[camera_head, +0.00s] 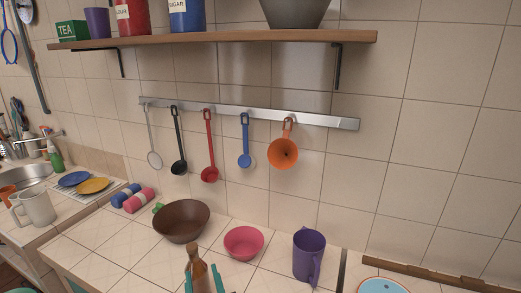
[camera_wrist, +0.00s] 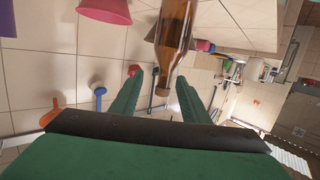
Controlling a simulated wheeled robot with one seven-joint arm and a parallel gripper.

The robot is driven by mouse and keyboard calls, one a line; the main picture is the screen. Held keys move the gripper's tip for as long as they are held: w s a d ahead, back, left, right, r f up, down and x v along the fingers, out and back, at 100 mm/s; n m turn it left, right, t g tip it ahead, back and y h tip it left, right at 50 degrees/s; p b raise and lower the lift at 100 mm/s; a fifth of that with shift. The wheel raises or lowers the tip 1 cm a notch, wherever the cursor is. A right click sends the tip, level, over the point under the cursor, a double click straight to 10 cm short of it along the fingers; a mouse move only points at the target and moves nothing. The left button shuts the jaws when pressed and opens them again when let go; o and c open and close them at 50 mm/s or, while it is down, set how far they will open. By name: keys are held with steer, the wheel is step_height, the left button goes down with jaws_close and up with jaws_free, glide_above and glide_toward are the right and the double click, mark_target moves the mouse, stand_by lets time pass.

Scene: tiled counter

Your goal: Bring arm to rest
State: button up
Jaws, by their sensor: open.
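My gripper (camera_head: 203,281) shows at the bottom edge of the head view as two teal fingers. In the wrist view my gripper (camera_wrist: 159,78) is open, with its two fingers well apart. A brown glass bottle (camera_head: 197,272) stands between the fingers in the head view. The bottle (camera_wrist: 176,35) also shows in the wrist view, its neck end near the gap between the fingertips. Neither finger visibly touches it. The bottle's lower part is cut off in both views.
On the tiled counter are a brown bowl (camera_head: 181,222), a pink bowl (camera_head: 243,243) and a purple mug (camera_head: 309,256). Several utensils hang from a metal rail (camera_head: 250,114) under a wooden shelf (camera_head: 220,42). A sink (camera_head: 25,175) and dish rack are at left.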

steer(key=s+d+f, duration=0.1)
steer(key=f, duration=0.1)
steer(key=s+d+f+h, duration=0.1)
steer(key=s+d+f, duration=0.1)
steer(key=f, duration=0.1)
steer(key=s+d+f+h, duration=0.1)
steer(key=s+d+f, duration=0.1)
steer(key=f, duration=0.1)
steer(key=shift+f+t, duration=0.25)
steer(key=shift+t, duration=0.05)
steer(key=s+d+f+m+h, duration=0.1)
steer(key=s+d+f, duration=0.2)
steer(key=s, duration=0.7)
steer(key=s+d+f+m+h, duration=0.1)
steer(key=s+d+f, duration=0.3)
steer(key=s, duration=0.6)
steer(key=s+d+f+m+h, duration=0.2)
steer(key=s+d+f+m, duration=0.1)
steer(key=s, duration=0.7)
steer(key=shift+s+d+f, duration=0.2)
steer(key=shift+d+f, duration=0.1)
steer(key=shift+d, duration=0.35)
